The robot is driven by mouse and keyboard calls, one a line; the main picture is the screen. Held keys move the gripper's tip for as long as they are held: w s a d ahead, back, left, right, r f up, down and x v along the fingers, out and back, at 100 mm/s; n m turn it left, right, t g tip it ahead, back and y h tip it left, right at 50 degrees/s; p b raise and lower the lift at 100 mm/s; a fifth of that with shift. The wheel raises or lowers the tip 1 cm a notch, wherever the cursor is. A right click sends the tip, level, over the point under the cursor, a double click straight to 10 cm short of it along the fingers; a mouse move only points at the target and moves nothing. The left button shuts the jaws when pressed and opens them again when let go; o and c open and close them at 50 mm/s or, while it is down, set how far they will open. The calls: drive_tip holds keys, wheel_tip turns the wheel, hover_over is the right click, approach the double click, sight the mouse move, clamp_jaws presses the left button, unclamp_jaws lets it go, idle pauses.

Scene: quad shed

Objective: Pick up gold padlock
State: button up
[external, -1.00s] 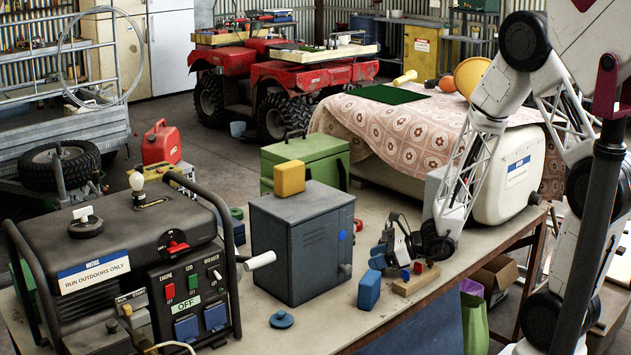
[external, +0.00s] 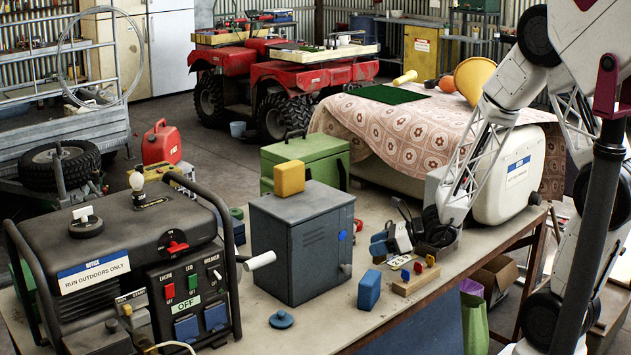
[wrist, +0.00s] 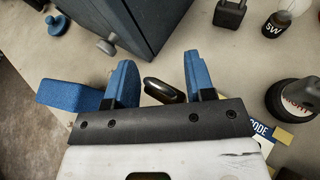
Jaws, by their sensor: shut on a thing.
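My gripper (external: 383,243) is low over the right part of the bench, beside the grey box, in the external view. In the wrist view its two blue fingers (wrist: 156,80) stand apart around a dark rounded thing (wrist: 163,88), which is mostly hidden by the gripper's body. The gripper is shut on this thing. I see no clear gold surface, so I cannot tell whether it is the gold padlock. A black padlock-shaped thing (wrist: 230,14) stands farther off in the wrist view.
The grey box (external: 300,243) with a yellow block (external: 290,178) on top stands left of my gripper. A blue block (external: 369,289), a wooden piece with coloured knobs (external: 416,278) and a white number plate (external: 398,262) are close by. A generator (external: 110,260) fills the left.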

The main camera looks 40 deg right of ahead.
drive_tip(key=shift+r, duration=2.95)
drive_tip(key=shift+r, duration=0.1)
